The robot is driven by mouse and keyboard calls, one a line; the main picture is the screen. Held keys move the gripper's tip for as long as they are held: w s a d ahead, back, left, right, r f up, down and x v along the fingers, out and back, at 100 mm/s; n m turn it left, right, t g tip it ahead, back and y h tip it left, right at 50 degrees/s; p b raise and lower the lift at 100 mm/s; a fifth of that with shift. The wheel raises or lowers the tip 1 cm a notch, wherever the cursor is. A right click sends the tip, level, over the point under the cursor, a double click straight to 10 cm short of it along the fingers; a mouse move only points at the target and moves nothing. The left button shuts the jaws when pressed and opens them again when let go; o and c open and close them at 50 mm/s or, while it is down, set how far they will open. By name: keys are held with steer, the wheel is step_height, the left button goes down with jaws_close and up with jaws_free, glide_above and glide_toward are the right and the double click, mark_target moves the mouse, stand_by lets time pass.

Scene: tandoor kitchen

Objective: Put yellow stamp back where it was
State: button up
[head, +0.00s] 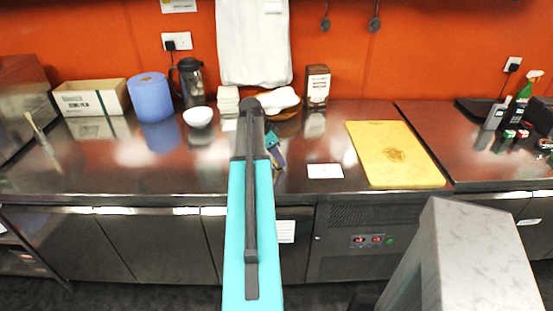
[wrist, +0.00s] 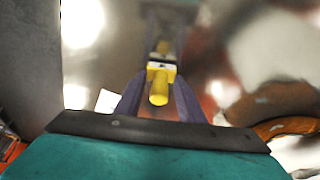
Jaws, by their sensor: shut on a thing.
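The yellow stamp (wrist: 159,86) is between the two dark purple-grey fingers of my gripper (wrist: 161,73) in the wrist view. My gripper is shut on it and holds it over the shiny steel counter (head: 80,170). A blurred yellow reflection shows beyond the stamp. In the head view my arm covers most of my gripper, and only a little of it shows at the arm's right side. On the right counter, several small red, green and white pieces (head: 510,133) sit together; they look like stamps but are too small to be sure.
A yellow cutting board (head: 395,153) and a white card (head: 325,171) lie right of my arm. A brown box (head: 317,87) and a wooden bowl (head: 288,114) stand behind. A white bowl (head: 198,117), blue roll (head: 151,97) and carton (head: 91,97) stand left. The left front counter is mostly clear.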

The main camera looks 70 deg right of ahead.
steer(key=o, duration=0.8)
steer(key=shift+o, duration=0.2)
steer(key=shift+r, duration=0.15)
steer(key=b+v, duration=0.2)
steer(key=v, duration=1)
steer(key=shift+d, duration=0.1)
stand_by(0.3)
